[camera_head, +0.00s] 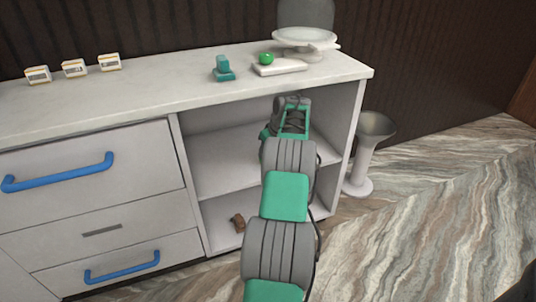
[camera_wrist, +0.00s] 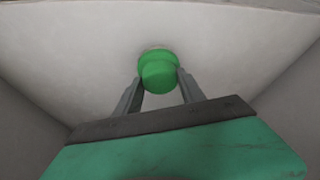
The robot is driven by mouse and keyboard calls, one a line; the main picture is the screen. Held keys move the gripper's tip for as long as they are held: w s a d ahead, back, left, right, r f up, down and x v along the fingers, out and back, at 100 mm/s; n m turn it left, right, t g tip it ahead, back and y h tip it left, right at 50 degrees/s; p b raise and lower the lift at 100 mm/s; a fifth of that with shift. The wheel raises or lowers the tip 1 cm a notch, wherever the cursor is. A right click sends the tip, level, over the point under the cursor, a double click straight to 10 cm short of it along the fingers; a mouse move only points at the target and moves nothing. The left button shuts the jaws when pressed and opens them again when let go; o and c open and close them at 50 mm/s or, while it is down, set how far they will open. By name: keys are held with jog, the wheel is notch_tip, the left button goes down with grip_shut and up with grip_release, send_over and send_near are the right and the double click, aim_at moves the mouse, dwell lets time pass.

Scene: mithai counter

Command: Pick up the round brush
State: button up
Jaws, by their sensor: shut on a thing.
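The round brush (camera_wrist: 158,72) appears in the wrist view as a green, rounded thing with a pale rim at its far side. My gripper (camera_wrist: 160,80) has its two grey fingers on either side of the brush and is shut on it. A pale surface lies behind the brush; I cannot tell whether the brush touches it. In the head view my arm reaches into the open shelf bay, and the fingers and the brush are hidden there.
Shelf walls and the counter (camera_head: 130,97) above hem in my arm. A brown thing (camera_head: 238,222) lies below.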

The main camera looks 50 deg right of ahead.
jog(key=shift+r, duration=0.35)
jog(key=shift+r+p, duration=0.5)
jog(key=shift+p, duration=0.05)
jog(key=s+a+p, duration=0.1)
jog(key=s+a, duration=0.1)
jog(key=s, duration=0.6)
jog(key=s+a+p, duration=0.1)
jog(key=s+a, duration=0.2)
jog(key=s, duration=0.6)
jog(key=shift+s+p, duration=0.15)
jog(key=shift+p, duration=0.15)
jog(key=shift+f, duration=0.1)
